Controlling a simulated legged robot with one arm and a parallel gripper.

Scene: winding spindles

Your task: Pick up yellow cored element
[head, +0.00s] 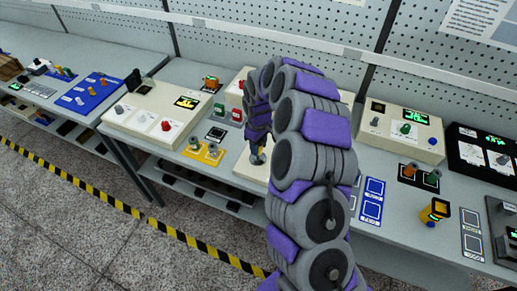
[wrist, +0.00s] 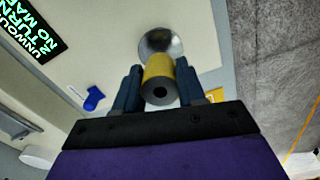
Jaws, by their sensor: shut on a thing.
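The yellow cored element (wrist: 158,70) is a short yellow cylinder with a grey end face and a dark central hole. In the wrist view it sits between the two dark blue fingers of my gripper (wrist: 160,84), which is shut on it. A shiny round metal piece (wrist: 160,42) shows just beyond it; I cannot tell whether they touch. In the head view my gripper (head: 257,158) is small and points down over the bench, and the element cannot be made out there.
A cream console with a red button (head: 160,118) and a yellow plate (head: 203,151) with small knobs stand left of my arm. Another cream console (head: 402,130) and a yellow-and-blue piece (head: 435,211) are to the right. A pegboard wall (head: 330,65) closes the back.

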